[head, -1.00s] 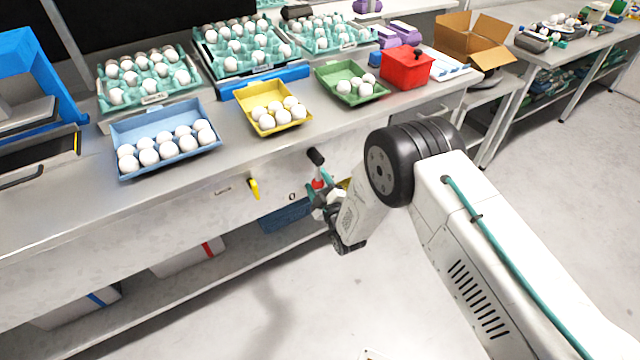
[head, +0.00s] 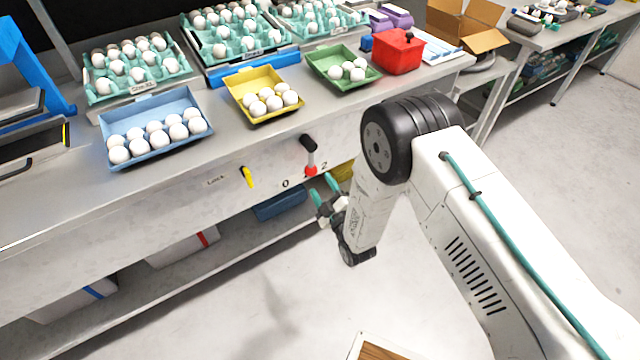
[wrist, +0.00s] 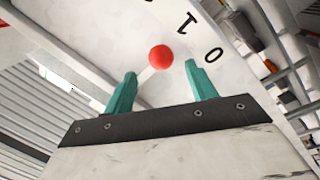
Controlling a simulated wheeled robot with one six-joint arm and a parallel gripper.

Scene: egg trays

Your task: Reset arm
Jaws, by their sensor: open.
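My gripper (head: 323,190) is open and empty, in front of the workbench's front panel in the head view. Its two teal fingers stand apart in the wrist view (wrist: 158,82). My arm hangs down at the right of the head view.
A yellow lock handle (head: 248,177) is on the panel, left of the lever. Blue (head: 122,124), yellow (head: 236,84) and green (head: 321,62) trays with white eggs stand on the bench, with teal egg trays behind. A red box (head: 398,52) is at right. The floor below is open.

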